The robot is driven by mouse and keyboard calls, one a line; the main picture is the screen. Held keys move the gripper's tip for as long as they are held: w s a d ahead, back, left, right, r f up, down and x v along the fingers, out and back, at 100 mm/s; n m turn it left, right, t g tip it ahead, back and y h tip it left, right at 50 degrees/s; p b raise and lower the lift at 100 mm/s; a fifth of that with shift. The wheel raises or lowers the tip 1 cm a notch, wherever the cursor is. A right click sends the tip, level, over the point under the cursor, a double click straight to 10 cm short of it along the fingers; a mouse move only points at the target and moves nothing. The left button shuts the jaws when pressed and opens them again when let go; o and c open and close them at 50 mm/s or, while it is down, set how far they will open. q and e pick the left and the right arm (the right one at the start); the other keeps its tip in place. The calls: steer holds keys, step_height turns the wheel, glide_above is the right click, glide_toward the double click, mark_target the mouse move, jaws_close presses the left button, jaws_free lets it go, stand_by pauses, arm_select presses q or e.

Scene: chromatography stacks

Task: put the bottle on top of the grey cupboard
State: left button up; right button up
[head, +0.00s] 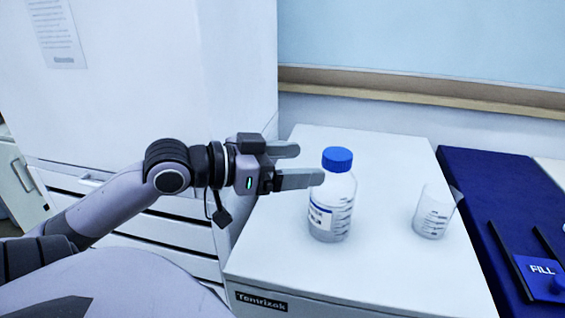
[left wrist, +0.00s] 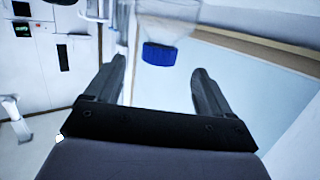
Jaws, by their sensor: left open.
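The bottle (head: 334,212) is clear with a blue cap and a printed label. My left gripper (head: 310,164) is open and empty, reaching from the left at the height of the bottle's shoulder and cap. Its near fingertip overlaps the bottle's left shoulder in the head view; I cannot tell if they touch. In the left wrist view the bottle (left wrist: 168,20) appears upside down, its cap ahead of and between the spread fingers (left wrist: 160,68). I cannot tell which unit is the grey cupboard.
A small clear beaker (head: 434,212) stands right of the bottle. A dark blue surface with a "FILL" panel (head: 541,272) lies farther right. A tall pale unit (head: 130,90) rises behind my left arm. The cabinet top is clear in front of the bottle.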

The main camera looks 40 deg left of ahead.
arm_select(q)
steer(key=shift+v, duration=1.05)
